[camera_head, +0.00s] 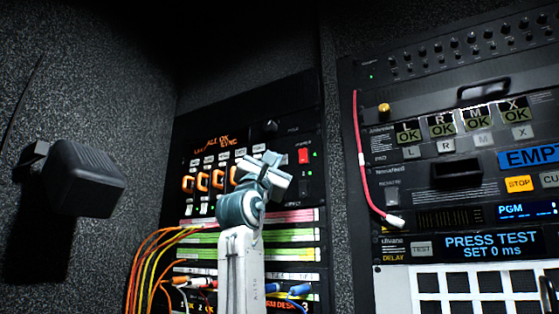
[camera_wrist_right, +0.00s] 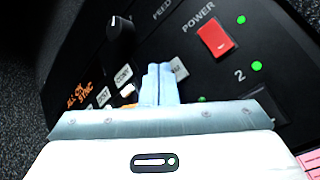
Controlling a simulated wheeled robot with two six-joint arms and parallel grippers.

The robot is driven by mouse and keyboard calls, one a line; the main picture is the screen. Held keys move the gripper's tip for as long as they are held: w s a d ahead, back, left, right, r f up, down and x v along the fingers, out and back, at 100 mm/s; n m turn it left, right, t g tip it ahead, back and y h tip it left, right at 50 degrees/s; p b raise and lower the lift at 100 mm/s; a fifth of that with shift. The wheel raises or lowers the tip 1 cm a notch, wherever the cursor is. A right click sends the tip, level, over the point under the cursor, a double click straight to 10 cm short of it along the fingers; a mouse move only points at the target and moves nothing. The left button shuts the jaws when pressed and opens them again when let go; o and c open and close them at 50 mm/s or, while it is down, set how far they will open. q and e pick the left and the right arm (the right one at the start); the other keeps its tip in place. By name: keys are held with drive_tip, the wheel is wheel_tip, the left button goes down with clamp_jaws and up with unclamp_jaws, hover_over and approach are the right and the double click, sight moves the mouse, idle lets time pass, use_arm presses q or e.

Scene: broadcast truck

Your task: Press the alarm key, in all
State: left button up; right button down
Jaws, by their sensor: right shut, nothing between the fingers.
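My right gripper (camera_head: 270,162) is in front of the black panel with the orange-lit keys, in the head view. In the right wrist view its fingers (camera_wrist_right: 158,72) are shut together and empty. A small grey key (camera_wrist_right: 180,68) shows just right of the fingertips, partly hidden by them; only the end of its label, which looks like "M", can be read. I cannot tell whether the fingertips touch it. The panel's orange text (camera_head: 217,142) seems to read "ALL OK" with a second line below. My left gripper is not in view.
A red power switch (camera_wrist_right: 217,41) with green lights is right of the fingers, and a black knob (camera_wrist_right: 120,38) is to their left. Coloured cables (camera_head: 150,262) hang below the panel. A pink cable (camera_head: 364,165) hangs along the right rack.

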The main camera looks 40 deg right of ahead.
idle(0.4)
drive_tip(key=shift+s+a, duration=0.2)
drive_tip(key=shift+a, duration=0.45)
drive_tip(key=shift+s+b, duration=0.1)
drive_tip(key=shift+b, duration=0.2)
drive_tip(key=a, duration=0.1)
drive_tip(key=s+a, duration=0.1)
drive_tip(key=a, duration=0.1)
drive_tip(key=a+b, duration=0.1)
drive_tip(key=shift+s+a, duration=0.3)
drive_tip(key=shift+s, duration=0.1)
drive_tip(key=shift+d, duration=0.1)
drive_tip(key=shift+f, duration=0.15)
